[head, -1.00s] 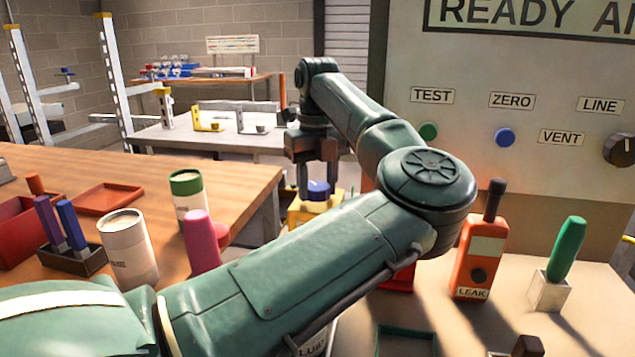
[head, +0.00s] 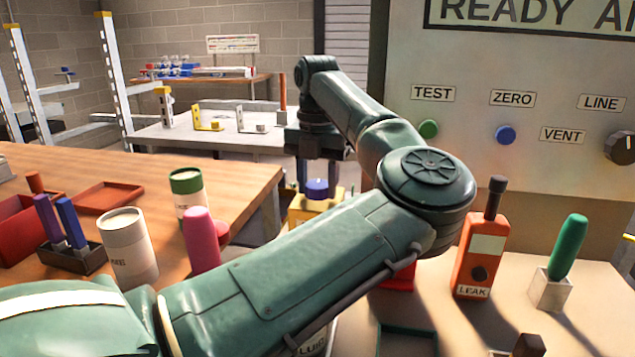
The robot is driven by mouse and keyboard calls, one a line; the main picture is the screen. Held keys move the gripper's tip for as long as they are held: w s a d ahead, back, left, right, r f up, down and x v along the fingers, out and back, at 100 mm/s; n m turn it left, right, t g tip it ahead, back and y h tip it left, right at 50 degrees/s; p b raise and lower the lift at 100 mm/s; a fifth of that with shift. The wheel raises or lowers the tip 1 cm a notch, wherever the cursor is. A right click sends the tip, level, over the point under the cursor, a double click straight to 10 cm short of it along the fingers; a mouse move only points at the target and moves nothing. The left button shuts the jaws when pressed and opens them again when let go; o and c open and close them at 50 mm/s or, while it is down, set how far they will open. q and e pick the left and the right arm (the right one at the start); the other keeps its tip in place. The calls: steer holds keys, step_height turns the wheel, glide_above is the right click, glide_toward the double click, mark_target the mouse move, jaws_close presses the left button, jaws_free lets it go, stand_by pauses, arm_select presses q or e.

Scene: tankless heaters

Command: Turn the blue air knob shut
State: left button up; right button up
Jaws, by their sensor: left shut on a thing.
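The blue air knob (head: 318,190) sits on top of a yellow block-shaped body (head: 301,213) beyond my left arm. My left gripper (head: 317,181) points down over it, with its fingers at the knob's two sides, and is shut on it. My left forearm and elbow hide the lower part of the yellow body. The knob's exact turn angle is too small to read. My right gripper is not in view.
The wooden bench (head: 235,176) holds canisters and trays.

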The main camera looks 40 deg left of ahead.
mark_target(317, 184)
arm_select(q)
steer(key=shift+m, duration=0.4)
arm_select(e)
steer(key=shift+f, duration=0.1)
arm_select(q)
steer(key=o, duration=0.8)
steer(key=shift+o, duration=0.8)
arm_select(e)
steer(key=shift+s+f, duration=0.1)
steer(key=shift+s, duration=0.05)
arm_select(q)
steer(key=shift+r, duration=0.1)
step_height(317, 184, up, 13)
steer(key=p, duration=0.2)
steer(key=shift+p, duration=0.3)
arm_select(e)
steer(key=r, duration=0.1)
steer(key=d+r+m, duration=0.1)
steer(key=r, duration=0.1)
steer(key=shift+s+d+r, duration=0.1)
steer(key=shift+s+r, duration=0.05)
